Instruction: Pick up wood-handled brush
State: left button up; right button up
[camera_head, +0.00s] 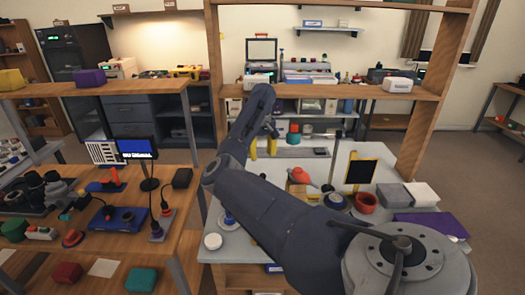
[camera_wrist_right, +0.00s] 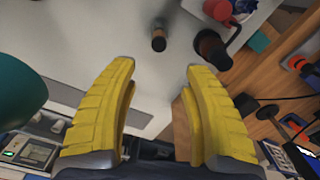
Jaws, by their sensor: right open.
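My right gripper (camera_head: 262,148) is over the far part of the light grey worktop (camera_head: 233,243), with its yellow fingers pointing down. In the right wrist view the right gripper (camera_wrist_right: 162,68) is open, with nothing between its fingers. I cannot clearly pick out the wood-handled brush in the head view. In the right wrist view a small brown and black upright piece (camera_wrist_right: 158,39) stands beyond the fingertips, apart from them; it may be the brush, but I cannot tell. My right arm hides the middle of the worktop. My left gripper is not in view.
A larger dark brown and black object (camera_wrist_right: 212,49) stands right of the small piece. A teal rounded object (camera_wrist_right: 18,92) is close on the left. A red blower (camera_head: 301,177), black panel (camera_head: 361,172) and red pot (camera_head: 366,203) stand right of my arm. A wooden shelf frame (camera_head: 430,92) borders the worktop.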

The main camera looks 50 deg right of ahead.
aim_at(262, 175)
notch_tip(262, 175, down, 9)
jog(key=shift+r, duration=0.2)
jog(key=shift+s+f, duration=0.15)
jog(key=shift+f, duration=1.2)
jog(key=shift+s+f, duration=0.1)
jog(key=shift+f, duration=1.2)
jog(key=shift+c, duration=0.2)
grip_shut()
